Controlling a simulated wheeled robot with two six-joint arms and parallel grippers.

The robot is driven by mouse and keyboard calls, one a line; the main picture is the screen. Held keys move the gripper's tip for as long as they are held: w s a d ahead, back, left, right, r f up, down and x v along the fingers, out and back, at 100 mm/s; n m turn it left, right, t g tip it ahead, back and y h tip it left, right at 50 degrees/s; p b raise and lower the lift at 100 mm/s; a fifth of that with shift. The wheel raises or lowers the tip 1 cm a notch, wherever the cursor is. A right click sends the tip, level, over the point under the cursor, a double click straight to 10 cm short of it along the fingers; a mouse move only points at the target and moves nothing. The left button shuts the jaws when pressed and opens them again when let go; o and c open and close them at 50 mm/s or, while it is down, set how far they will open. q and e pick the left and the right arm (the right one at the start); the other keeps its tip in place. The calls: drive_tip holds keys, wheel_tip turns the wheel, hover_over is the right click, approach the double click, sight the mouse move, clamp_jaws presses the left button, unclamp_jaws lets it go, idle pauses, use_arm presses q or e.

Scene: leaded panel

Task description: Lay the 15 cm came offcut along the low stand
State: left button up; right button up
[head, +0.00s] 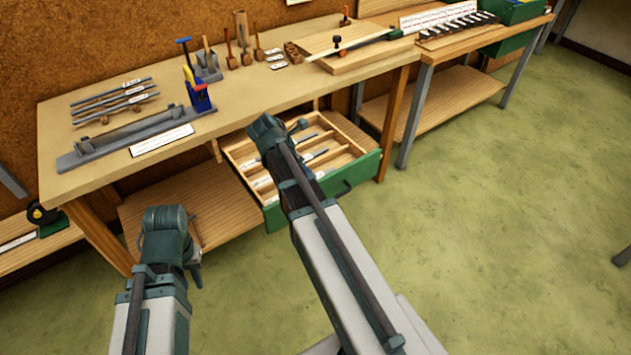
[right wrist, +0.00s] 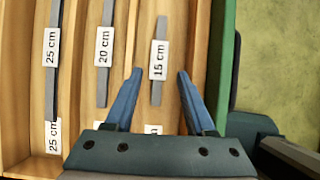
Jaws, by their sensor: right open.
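The 15 cm came offcut (right wrist: 157,88) is a thin grey strip with a white "15 cm" tag. It lies in the rightmost compartment of the open drawer (head: 325,190) in the right wrist view. My right gripper (right wrist: 158,73) is open, its two blue fingers apart on either side of the strip's lower part in the picture, holding nothing. In the head view my right arm hangs over the drawer and its fingers are hidden. A long grey low stand (head: 88,150) lies at the bench's front left. My left gripper (head: 193,272) is low in front of the bench; its fingers are not clear.
Other tagged strips, 20 cm (right wrist: 102,85) and 25 cm (right wrist: 52,90), lie in neighbouring compartments between wooden dividers. The drawer's green front (right wrist: 226,60) stands close right of my right gripper. Several strips (head: 115,100) and tools are on the bench (head: 240,108).

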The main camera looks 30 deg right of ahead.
drive_tip(key=b+x, duration=0.4)
drive_tip(key=x, duration=0.1)
drive_tip(key=shift+w+f, duration=0.1)
drive_tip(key=shift+f, duration=0.1)
drive_tip(key=shift+r, duration=0.15)
clamp_jaws()
